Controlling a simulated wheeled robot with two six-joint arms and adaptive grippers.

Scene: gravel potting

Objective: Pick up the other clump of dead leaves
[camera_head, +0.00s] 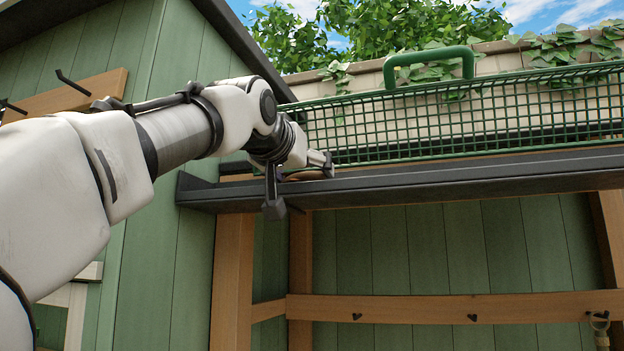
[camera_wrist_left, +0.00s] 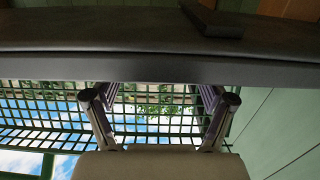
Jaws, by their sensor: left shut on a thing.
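My left gripper (camera_head: 322,166) is at the left end of a dark gutter (camera_head: 430,184), low against the green mesh guard. In the left wrist view, the two fingers of my left gripper (camera_wrist_left: 160,98) stand apart and reach behind the gutter's dark lip (camera_wrist_left: 160,68), which hides their tips. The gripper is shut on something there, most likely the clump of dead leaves. The clump cannot be made out clearly in either view. A small brown patch (camera_head: 305,175) shows under the gripper, and I cannot tell whether it is leaves. My right gripper is not in view.
The green mesh guard (camera_head: 450,115) with its handle (camera_head: 428,62) stands along the gutter, close to my gripper. A green plank wall (camera_head: 150,230) with dark hooks is on the left. Wooden posts and a rail (camera_head: 420,308) stand below. Open air lies in front of the gutter.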

